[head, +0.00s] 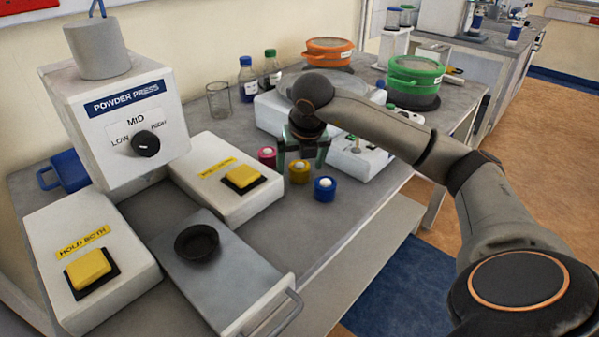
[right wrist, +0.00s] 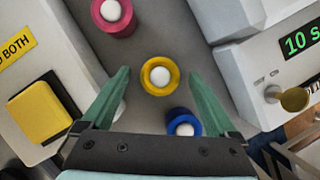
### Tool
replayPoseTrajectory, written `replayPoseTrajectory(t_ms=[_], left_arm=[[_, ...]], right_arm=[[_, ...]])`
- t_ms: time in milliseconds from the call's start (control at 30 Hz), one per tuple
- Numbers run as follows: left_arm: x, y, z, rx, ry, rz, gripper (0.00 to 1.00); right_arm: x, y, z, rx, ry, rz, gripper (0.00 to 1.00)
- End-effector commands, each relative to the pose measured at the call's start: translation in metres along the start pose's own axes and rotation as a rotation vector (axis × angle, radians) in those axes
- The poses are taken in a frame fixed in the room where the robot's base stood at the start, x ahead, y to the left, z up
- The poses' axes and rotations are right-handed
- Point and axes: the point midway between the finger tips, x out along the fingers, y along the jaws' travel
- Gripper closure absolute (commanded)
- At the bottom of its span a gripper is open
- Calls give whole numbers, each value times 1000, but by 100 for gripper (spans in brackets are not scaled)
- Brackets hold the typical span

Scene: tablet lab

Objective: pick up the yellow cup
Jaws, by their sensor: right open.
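The yellow cup (head: 300,172) stands upright on the grey bench between a pink cup (head: 267,156) and a blue cup (head: 325,188). It holds a white ball. In the right wrist view the yellow cup (right wrist: 160,75) lies between and just ahead of the green fingers of my right gripper (right wrist: 160,90). The fingers are wide apart and hold nothing. In the head view my right gripper (head: 302,160) points down above and just behind the cup. The blue cup (right wrist: 183,122) is close to the right finger. My left gripper is not in view.
A white button box (head: 215,200) stands left of the cups, and a white device with a green display (right wrist: 300,40) stands to their right. The powder press (head: 125,125) and its metal drawer (head: 235,275) are at the left. A glass beaker (head: 218,100) stands behind.

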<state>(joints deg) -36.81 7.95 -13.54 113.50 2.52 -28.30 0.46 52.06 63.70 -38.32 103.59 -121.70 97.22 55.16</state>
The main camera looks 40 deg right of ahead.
Motion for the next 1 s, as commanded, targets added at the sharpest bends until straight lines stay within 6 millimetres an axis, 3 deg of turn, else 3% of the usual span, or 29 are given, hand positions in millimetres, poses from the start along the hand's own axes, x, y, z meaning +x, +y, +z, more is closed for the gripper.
replayPoseTrajectory(t_ms=[100,900,1000], left_arm=[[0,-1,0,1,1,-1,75],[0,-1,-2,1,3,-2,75],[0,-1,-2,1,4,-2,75]], right_arm=[[0,0,0,0,0,0,7],[-1,0,0,1,0,0,98],[-1,0,0,1,-1,0,100]])
